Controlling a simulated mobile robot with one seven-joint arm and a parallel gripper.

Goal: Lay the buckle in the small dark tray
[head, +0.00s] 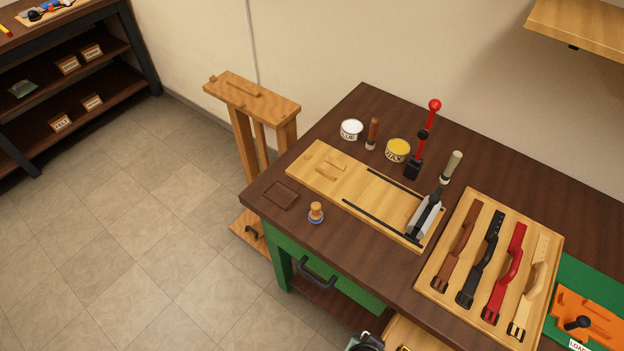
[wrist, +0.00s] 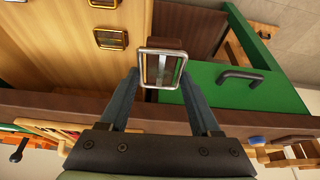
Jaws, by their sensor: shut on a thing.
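A silver rectangular buckle (wrist: 142,68) is between the fingertips of my gripper (wrist: 159,80) in the wrist view. A brown piece (wrist: 165,43) shows just beyond the buckle; I cannot tell whether it is part of it. My gripper is shut on the buckle, which is held near the open drawer (wrist: 75,45). The small dark tray (head: 281,195) lies empty on the near left corner of the workbench (head: 262,180) in the head view. Part of my arm end shows at the bottom edge there, and the buckle is hidden in that view.
Several gold buckles, one here (wrist: 112,38), lie in the drawer. A wooden stamp (head: 316,212) stands right of the tray, and a pale wooden board (head: 335,185) lies behind it. A strap board (head: 430,275) lies to the right. The green bench front has a black handle (head: 317,271).

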